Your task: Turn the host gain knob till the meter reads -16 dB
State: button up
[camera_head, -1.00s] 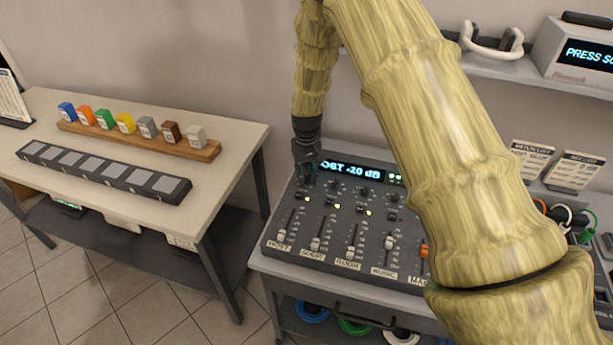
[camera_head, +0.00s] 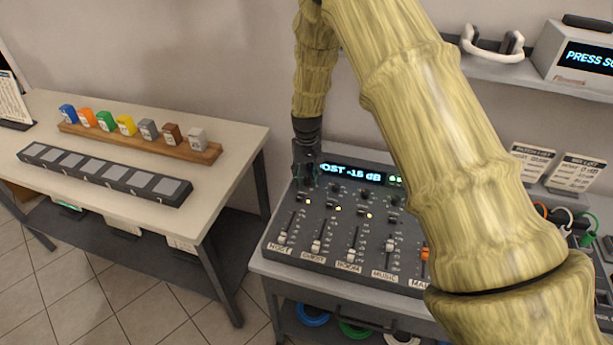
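The mixer (camera_head: 325,225) stands on the grey desk in the middle. Its display (camera_head: 352,173) has its left end covered by my gripper; the visible part reads "OST -16 dB". My gripper (camera_head: 306,182) points down at the mixer's upper left corner, above the HOST column. The host gain knob is hidden behind or under the gripper. The fingers are dark and small here, so I cannot tell how far they are closed or whether they grip the knob. The host fader (camera_head: 282,238) sits low in its slot.
My arm covers the mixer's right side. A table (camera_head: 235,135) at left holds a rack of coloured blocks (camera_head: 140,140) and a grey pad strip (camera_head: 105,175). A shelf (camera_head: 505,70) carries headphones (camera_head: 490,45) and a display box (camera_head: 580,55). Cards (camera_head: 530,160) stand at right.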

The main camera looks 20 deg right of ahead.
aim_at(307, 178)
jog(key=shift+s, duration=0.1)
notch_tip(307, 178, up, 12)
dwell(0.7)
jog(key=shift+f, duration=0.1)
dwell(0.5)
